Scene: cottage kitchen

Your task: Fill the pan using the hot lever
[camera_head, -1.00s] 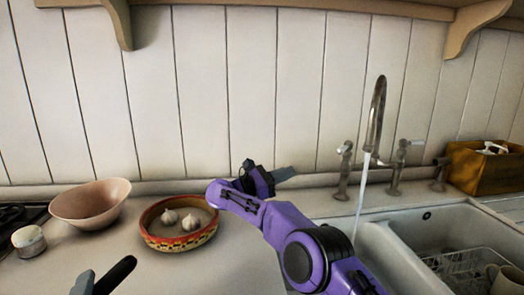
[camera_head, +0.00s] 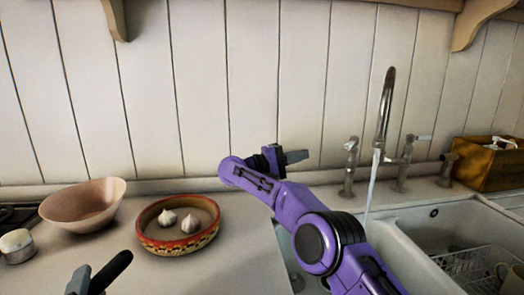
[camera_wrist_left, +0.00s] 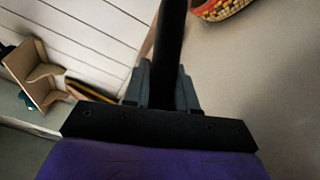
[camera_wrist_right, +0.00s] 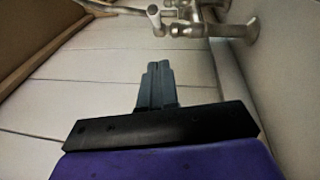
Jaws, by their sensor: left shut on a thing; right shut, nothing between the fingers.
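My left gripper (camera_head: 84,278) is at the bottom left of the head view, shut on a black handle (camera_head: 111,270). The handle also rises between the fingers in the left wrist view (camera_wrist_left: 172,40). The rest of the pan is out of view. My right gripper (camera_head: 296,157) is shut and empty, left of the tap (camera_head: 387,100); its closed fingers show in the right wrist view (camera_wrist_right: 157,85). The tap has a left lever (camera_head: 351,145) and a right lever (camera_head: 418,138); I cannot tell which is hot. Water (camera_head: 372,180) runs from the spout.
A white sink (camera_head: 405,232) with a wire rack (camera_head: 470,262) and a mug (camera_head: 510,277) is at the right. A patterned dish (camera_head: 180,245) with garlic, a pink bowl (camera_head: 82,207) and a wooden box (camera_head: 490,166) stand on the counter. Counter between dish and sink is clear.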

